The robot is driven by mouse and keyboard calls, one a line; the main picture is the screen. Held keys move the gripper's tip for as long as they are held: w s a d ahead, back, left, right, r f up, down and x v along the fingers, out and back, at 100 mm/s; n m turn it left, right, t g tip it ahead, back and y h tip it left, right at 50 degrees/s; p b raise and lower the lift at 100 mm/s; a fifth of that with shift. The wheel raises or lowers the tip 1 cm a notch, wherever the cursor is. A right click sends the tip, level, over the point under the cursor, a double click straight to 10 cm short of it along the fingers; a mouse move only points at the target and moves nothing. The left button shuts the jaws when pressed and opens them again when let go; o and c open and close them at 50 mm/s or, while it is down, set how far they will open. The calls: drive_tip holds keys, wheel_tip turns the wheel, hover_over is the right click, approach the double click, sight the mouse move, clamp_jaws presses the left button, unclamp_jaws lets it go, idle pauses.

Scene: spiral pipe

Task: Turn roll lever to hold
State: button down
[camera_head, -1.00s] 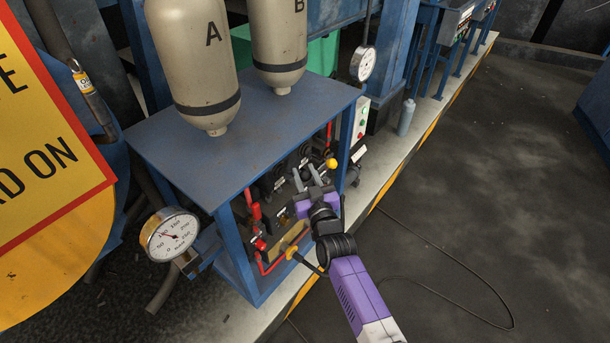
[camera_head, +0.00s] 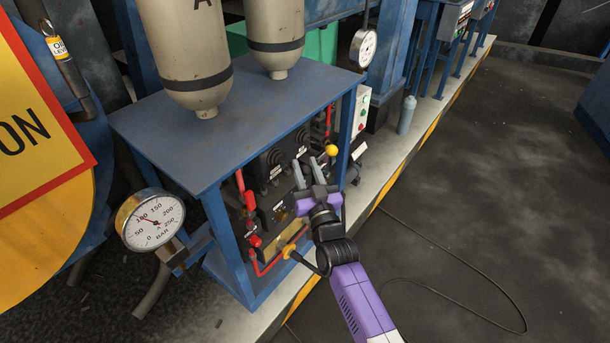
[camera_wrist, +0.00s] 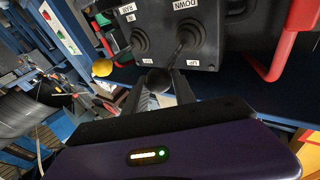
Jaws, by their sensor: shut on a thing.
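My gripper (camera_wrist: 160,86) is shut on a dark round lever knob (camera_wrist: 157,79), between its two grey fingers in the wrist view. The knob's thin stem runs up to a ribbed black boot (camera_wrist: 189,38) on a dark control box (camera_wrist: 208,50). Labels by that boot read DOWN and UP, upside down in this view; I cannot read a roll or hold marking. A second lever boot (camera_wrist: 140,40) sits beside it, with a yellow knob (camera_wrist: 102,67) to its left. In the head view my gripper (camera_head: 307,170) is at the front of the blue cabinet, left of the yellow knob (camera_head: 331,150).
The blue cabinet (camera_head: 225,140) has a wide top and corner posts close to my gripper. Red handles (camera_head: 250,200) and red pipe lie left of it. A pressure gauge (camera_head: 150,220) stands at the front left. The dark floor (camera_head: 460,200) at right is mostly open, with a loose cable.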

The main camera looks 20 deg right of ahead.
drive_tip(key=shift+s+f+b, duration=0.1)
drive_tip(key=shift+f+b, duration=1.15)
drive_tip(key=shift+f, duration=0.25)
drive_tip(key=c, duration=1)
unclamp_jaws()
drive_tip(key=shift+c, duration=0.2)
drive_tip(key=shift+r, duration=0.3)
drive_tip(key=p+v, duration=0.1)
drive_tip(key=v, duration=0.6)
drive_tip(key=shift+s+f, duration=0.25)
drive_tip(key=shift+s, duration=0.1)
